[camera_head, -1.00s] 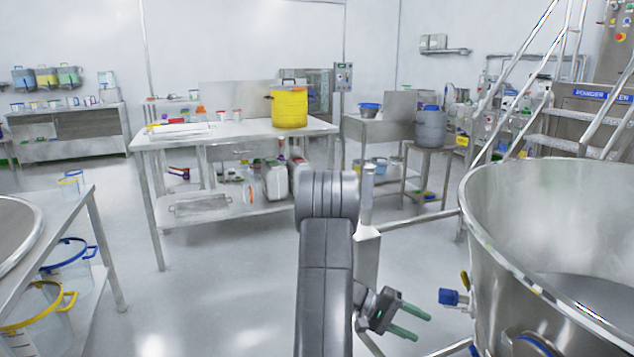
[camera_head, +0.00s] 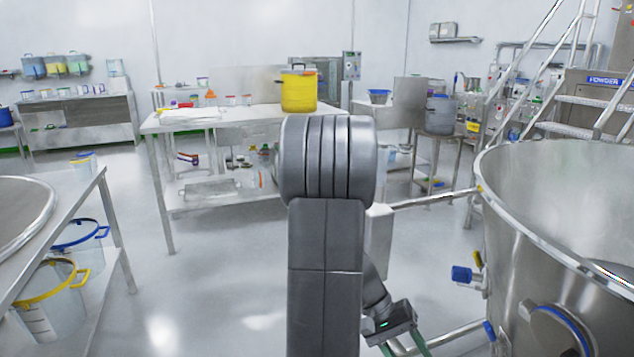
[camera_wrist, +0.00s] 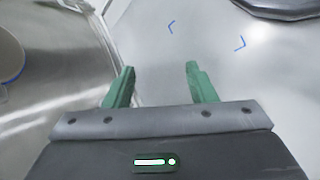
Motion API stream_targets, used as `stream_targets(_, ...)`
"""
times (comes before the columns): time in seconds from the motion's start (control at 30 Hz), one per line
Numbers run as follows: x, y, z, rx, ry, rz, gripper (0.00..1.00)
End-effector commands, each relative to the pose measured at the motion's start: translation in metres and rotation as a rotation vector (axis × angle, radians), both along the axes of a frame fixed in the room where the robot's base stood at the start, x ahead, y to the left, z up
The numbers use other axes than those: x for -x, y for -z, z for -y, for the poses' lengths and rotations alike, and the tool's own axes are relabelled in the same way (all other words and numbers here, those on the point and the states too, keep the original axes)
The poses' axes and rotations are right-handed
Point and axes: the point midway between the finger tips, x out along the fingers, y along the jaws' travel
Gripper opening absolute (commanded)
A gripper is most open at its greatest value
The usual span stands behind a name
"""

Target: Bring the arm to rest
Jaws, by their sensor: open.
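My arm rises in front of the camera in the head view, with a thick grey joint in the middle of the picture. My gripper (camera_head: 407,350) hangs low to the right of the arm, its green fingers partly cut off by the bottom edge. In the wrist view my gripper (camera_wrist: 159,84) shows two green fingers spread apart with nothing between them. Below them is a pale, shiny surface with blue corner marks (camera_wrist: 205,35).
A large steel bowl (camera_head: 510,210) stands close on the right, with a blue-capped fitting (camera_head: 462,274). A steel table (camera_head: 230,119) with a yellow drum (camera_head: 298,92) stands ahead. A bench (camera_head: 112,215) with tubs is on the left. Floor between is clear.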

Motion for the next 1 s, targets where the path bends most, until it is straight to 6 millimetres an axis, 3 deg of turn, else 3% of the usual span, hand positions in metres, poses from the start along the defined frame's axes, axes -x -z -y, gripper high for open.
stream_targets(0.3, 0.026, 0.009, -0.018, -0.119, 0.026, 0.041, 0.51)
stream_targets(1.0, 0.034, 0.008, -0.02, -0.152, 0.037, 0.058, 0.51)
